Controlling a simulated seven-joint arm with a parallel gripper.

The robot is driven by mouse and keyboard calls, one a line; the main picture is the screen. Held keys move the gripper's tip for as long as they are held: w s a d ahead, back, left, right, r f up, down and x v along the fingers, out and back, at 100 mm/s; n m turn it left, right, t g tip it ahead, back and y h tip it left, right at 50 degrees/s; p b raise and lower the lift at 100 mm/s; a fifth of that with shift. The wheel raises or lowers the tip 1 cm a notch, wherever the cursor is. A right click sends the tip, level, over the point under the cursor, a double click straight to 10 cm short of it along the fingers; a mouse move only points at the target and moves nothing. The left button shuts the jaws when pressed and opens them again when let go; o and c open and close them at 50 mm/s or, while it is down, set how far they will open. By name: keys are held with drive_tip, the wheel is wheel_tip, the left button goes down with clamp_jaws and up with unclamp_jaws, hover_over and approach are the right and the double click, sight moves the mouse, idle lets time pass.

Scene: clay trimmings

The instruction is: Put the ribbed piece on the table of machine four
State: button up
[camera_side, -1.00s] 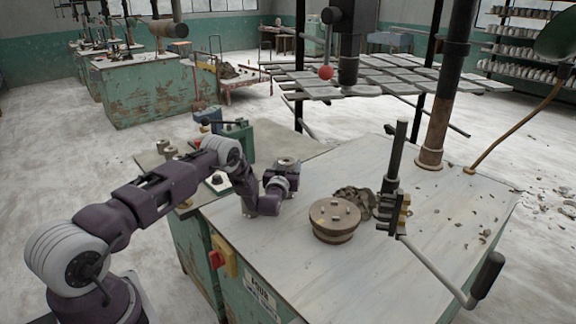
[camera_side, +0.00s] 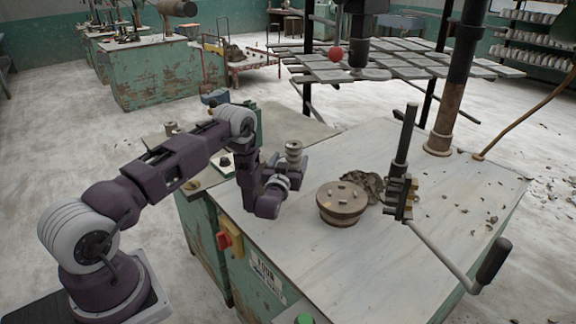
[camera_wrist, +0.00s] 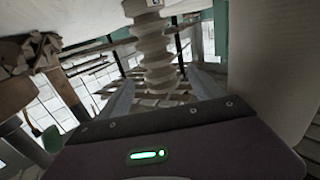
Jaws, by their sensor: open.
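The ribbed piece (camera_side: 293,152) is grey and stacked in rings. It stands upright by the left part of the table (camera_side: 330,260) of the machine labelled FOUR. In the side view my gripper (camera_side: 286,172) is low beside it and hides its lower part. The wrist view looks turned over, with a pale surface at the top. There the pale ribbed piece (camera_wrist: 153,48) shows between the two spread fingers of my gripper (camera_wrist: 163,92). The fingers are open, and I cannot tell whether either one touches the piece.
A round wooden disc block (camera_side: 342,206) stands right of my gripper, with a dark clay lump (camera_side: 372,184) behind it. A crank lever with a black handle (camera_side: 490,262) reaches over the right side. Trimmings (camera_side: 480,218) lie at the right. The front of the table is clear.

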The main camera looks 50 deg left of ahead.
drive_tip(key=s+d+r+m+g+h, duration=0.15)
drive_tip(key=d+r+h, duration=0.25)
drive_tip(key=d+r, duration=0.55)
drive_tip(key=s+d+r+m+g+h, duration=0.1)
drive_tip(key=s+d+r+h, duration=0.25)
drive_tip(key=d+r, duration=0.6)
drive_tip(key=s+d+r+m+g+h, duration=0.1)
drive_tip(key=s+d+r, duration=0.25)
drive_tip(key=s, duration=0.35)
drive_tip(key=s+d+r+m+g+h, duration=0.1)
drive_tip(key=s+d+r+m+h, duration=0.1)
drive_tip(key=s+r, duration=0.4)
drive_tip(key=s+d+f+m+g, duration=0.1)
drive_tip(key=s+f+g, duration=0.1)
drive_tip(key=s, duration=1)
drive_tip(key=s+d+f+m+g, duration=0.1)
drive_tip(key=s+g, duration=0.1)
drive_tip(key=s, duration=1)
drive_tip(key=shift+d+f, duration=0.3)
drive_tip(key=shift+f, duration=0.1)
